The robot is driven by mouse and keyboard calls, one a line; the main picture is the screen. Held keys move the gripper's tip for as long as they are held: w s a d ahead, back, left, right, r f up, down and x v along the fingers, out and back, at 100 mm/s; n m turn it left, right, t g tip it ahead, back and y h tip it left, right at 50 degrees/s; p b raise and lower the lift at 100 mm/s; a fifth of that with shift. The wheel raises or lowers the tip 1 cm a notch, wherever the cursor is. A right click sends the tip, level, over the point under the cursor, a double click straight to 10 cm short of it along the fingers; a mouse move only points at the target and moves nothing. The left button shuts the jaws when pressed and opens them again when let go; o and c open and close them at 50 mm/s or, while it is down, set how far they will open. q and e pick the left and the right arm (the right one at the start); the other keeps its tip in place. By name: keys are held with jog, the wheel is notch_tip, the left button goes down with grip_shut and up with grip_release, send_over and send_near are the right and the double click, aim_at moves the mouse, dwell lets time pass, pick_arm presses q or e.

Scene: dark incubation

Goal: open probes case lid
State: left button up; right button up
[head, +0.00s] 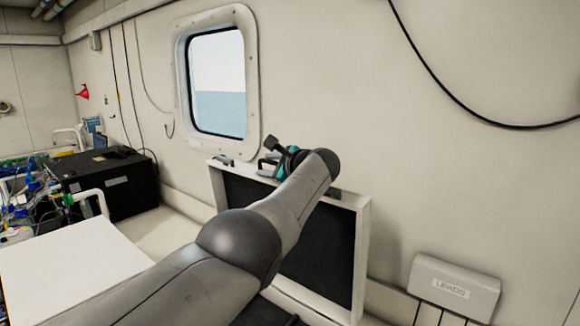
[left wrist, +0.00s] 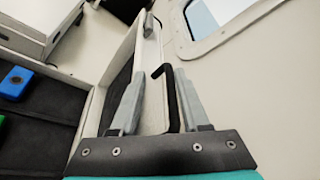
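The probes case lid (head: 362,240) stands upright close to the wall, its dark inner side facing me in the head view. In the left wrist view the lid's pale rim (left wrist: 152,105) runs between the fingers, with a black handle (left wrist: 171,100) beside it. My left gripper (head: 269,158) is at the lid's top edge. Its fingers are apart in the left wrist view (left wrist: 158,95); I cannot tell whether either touches the lid. The dark lining (left wrist: 40,95) at the left holds a blue piece (left wrist: 15,83). My left arm hides part of the lid. My right gripper is not in view.
A window (head: 217,82) is in the wall behind the lid. A black box (head: 115,180) and cluttered cables (head: 25,190) are at the left, near a white surface (head: 70,265). A pale wall unit (head: 455,285) is at the lower right. A cable (head: 440,85) hangs above it.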

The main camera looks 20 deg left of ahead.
pick_arm(q)
jog(key=shift+v, duration=1.05)
jog(key=b+v, duration=0.3)
jog(key=v, duration=1)
